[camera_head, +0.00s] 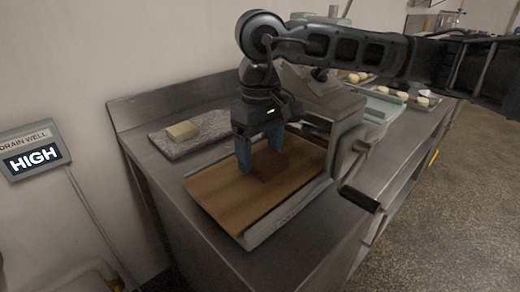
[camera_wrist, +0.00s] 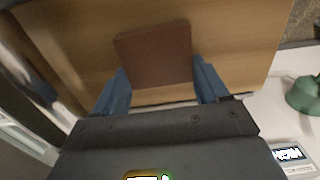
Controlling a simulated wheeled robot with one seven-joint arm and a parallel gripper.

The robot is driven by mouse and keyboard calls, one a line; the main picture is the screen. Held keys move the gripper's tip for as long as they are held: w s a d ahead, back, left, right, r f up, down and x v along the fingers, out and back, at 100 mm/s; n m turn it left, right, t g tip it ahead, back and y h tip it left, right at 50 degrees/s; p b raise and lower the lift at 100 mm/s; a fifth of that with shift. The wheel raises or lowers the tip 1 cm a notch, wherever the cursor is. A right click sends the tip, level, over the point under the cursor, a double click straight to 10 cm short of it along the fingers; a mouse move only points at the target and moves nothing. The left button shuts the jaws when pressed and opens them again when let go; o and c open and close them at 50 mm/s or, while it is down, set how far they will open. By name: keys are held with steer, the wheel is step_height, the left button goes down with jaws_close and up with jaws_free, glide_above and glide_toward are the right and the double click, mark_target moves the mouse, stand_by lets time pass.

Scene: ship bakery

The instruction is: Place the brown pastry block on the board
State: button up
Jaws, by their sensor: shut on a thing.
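The brown pastry block (camera_head: 270,165) is at the wooden board (camera_head: 222,194), on the board's right half in the head view. My gripper (camera_head: 258,162) points down over the board with its blue fingers on either side of the block. In the wrist view the block (camera_wrist: 154,54) sits between the two fingertips (camera_wrist: 158,82), with the board (camera_wrist: 235,40) behind it. The gripper is shut on the block. The block is on or just above the board; I cannot tell whether its underside touches.
A pale block (camera_head: 182,131) lies on a grey slab (camera_head: 208,127) at the back left. A grey machine with a crank handle (camera_head: 360,198) stands right of the board. Pale dough pieces (camera_head: 422,101) lie further back. The board's left part is bare.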

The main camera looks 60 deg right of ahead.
mark_target(260, 160)
steer(key=shift+f, duration=0.15)
steer(key=o, duration=1.2)
steer(key=shift+r, duration=0.2)
steer(key=shift+r+p, duration=0.2)
steer(key=shift+p, duration=0.1)
step_height(260, 160, up, 12)
steer(key=shift+f, duration=0.2)
